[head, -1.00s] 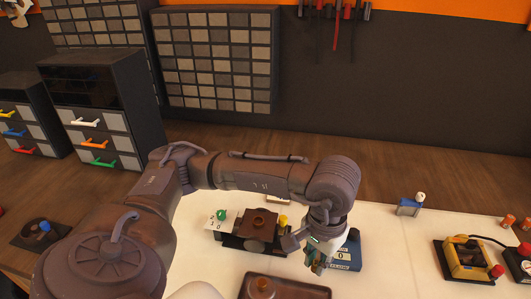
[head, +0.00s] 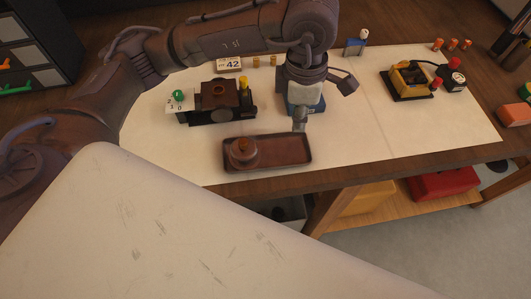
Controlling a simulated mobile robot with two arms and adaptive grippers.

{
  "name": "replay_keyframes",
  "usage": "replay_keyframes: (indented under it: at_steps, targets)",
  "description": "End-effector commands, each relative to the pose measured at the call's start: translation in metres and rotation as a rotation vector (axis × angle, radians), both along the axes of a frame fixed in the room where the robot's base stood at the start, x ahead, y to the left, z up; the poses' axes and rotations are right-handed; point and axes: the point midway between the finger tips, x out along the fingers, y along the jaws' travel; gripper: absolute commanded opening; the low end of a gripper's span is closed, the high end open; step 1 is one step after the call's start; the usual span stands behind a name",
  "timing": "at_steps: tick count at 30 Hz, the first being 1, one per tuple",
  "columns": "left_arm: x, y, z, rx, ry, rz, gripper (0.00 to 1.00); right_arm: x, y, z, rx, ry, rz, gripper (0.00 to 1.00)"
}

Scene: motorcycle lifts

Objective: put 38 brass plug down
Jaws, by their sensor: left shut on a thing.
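My left gripper (head: 300,124) points down at the back right edge of a shallow brown tray (head: 285,163). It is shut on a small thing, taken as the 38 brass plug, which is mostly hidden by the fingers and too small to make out. A round brown piece with a brass-coloured top (head: 241,152) stands in the left part of the tray. The right part of the tray is bare. I cannot tell whether the held thing touches the tray. My right gripper is not in view.
A blue device (head: 309,106) stands just behind the gripper. A dark fixture with a brown block (head: 217,94) is to the left. Small brass plugs (head: 273,61) stand beside a 42 card (head: 230,65). A yellow device (head: 408,78) is at right. The white mat between is clear.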

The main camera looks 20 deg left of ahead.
Motion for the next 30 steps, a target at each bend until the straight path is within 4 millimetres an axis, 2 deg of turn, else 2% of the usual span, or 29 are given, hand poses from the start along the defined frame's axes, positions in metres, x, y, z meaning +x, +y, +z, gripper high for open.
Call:
replay_keyframes:
  at_steps: [2,5,21,27,30]
  targets:
    - [0.002,-0.011,0.0,-0.002,0.005,0.186,0.0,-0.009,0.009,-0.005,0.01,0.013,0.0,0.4]
    - [0.005,-0.024,0.003,-0.002,0.013,0.438,0.0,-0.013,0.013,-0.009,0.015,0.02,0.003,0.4]
    - [0.007,-0.09,0.019,0.011,0.04,1.78,0.0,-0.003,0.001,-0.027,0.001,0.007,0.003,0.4]
    - [0.005,-0.106,0.024,0.012,0.037,2.139,0.0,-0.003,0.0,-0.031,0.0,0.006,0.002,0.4]
    - [0.004,-0.111,0.025,0.012,0.036,2.241,0.0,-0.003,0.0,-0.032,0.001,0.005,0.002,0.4]
